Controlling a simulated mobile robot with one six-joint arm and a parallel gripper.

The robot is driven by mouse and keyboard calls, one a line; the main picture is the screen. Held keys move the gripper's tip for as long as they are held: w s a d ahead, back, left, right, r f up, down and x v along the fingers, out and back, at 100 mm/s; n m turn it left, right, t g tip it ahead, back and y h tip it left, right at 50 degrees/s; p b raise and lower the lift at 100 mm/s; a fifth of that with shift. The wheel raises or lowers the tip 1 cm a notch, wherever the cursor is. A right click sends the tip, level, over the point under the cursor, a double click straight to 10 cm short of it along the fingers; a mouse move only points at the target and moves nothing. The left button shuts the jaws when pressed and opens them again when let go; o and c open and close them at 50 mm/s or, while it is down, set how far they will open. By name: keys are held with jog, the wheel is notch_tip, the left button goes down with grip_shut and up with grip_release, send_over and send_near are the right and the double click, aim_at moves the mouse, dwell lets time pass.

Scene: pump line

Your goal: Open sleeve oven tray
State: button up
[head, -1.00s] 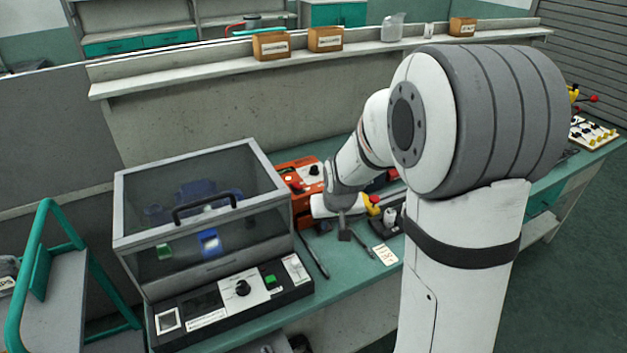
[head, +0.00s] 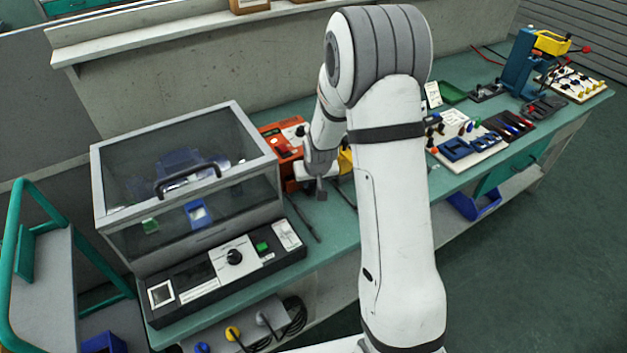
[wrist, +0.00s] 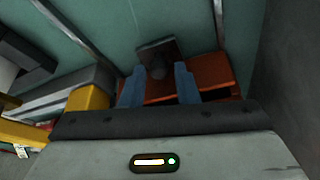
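The orange sleeve oven (head: 283,142) stands on the bench behind the clear-lidded machine, partly hidden by my arm. My gripper (head: 321,183) is at its right front side. In the wrist view my two blue-grey fingers (wrist: 158,84) stand apart, with orange surfaces (wrist: 210,72) around them. A dark grey tab with a rounded stem (wrist: 157,60) shows between and just beyond the fingertips. Gaps seem to show on both sides of the stem. The same dark tab seems to show below my gripper in the head view. I cannot tell how far the tray is out.
The clear-lidded machine (head: 185,180) with a black handle stands close to the left. A dark rod (head: 302,220) lies on the green bench in front of the oven. Boards with blue and red parts (head: 465,145) lie to the right. A green-railed cart (head: 50,270) is at far left.

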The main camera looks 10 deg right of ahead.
grip_shut()
dwell(0.3)
dwell(0.3)
